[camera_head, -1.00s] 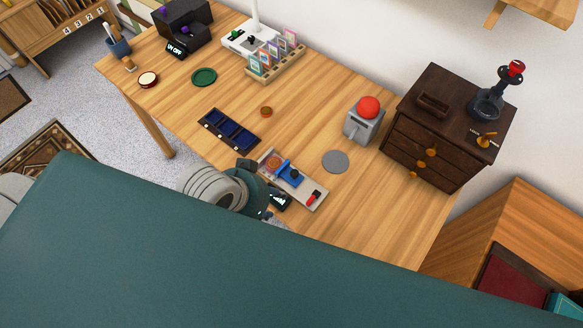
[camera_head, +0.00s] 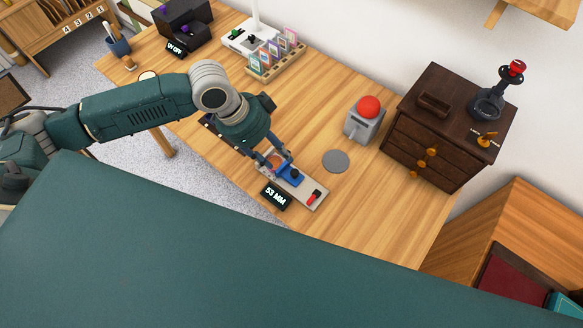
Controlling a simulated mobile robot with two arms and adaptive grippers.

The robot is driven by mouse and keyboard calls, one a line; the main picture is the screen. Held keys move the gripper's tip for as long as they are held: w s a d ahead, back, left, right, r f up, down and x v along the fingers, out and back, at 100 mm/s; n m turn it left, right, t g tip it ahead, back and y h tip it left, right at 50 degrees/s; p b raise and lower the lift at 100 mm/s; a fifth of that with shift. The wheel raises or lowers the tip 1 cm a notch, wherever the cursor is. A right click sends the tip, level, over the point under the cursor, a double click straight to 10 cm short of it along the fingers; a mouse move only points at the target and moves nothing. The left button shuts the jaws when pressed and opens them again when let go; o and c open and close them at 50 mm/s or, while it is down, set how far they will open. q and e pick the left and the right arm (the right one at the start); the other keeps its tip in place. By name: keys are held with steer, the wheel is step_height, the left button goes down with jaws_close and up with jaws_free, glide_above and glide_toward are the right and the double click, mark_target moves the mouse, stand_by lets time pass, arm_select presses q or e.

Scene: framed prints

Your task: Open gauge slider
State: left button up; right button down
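The gauge is a pale grey board (camera_head: 303,193) near the table's front edge, with a blue slider (camera_head: 291,175) and a red handle (camera_head: 314,196) at its right end. A copper-coloured disc (camera_head: 275,161) lies at its left end, partly covered by my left gripper. A black display (camera_head: 275,196) in front of the gauge reads "53 MM". My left gripper (camera_head: 276,165) points down over the disc and the left side of the slider. Its fingers look spread, with the disc showing between them; contact is unclear. My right gripper is not in view.
A grey round pad (camera_head: 335,161) and a grey box with a red button (camera_head: 369,108) stand right of the gauge. A dark drawer cabinet (camera_head: 430,145) is farther right. A card rack (camera_head: 277,68) stands behind. My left arm partly covers a dark blue tray.

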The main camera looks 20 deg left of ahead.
mark_target(294, 172)
arm_select(q)
steer(key=p+x, duration=0.1)
steer(key=x, duration=0.9)
steer(key=shift+d+f+p, duration=0.1)
steer(key=shift+f+p, duration=0.15)
steer(key=shift+p, duration=0.1)
jaws_close()
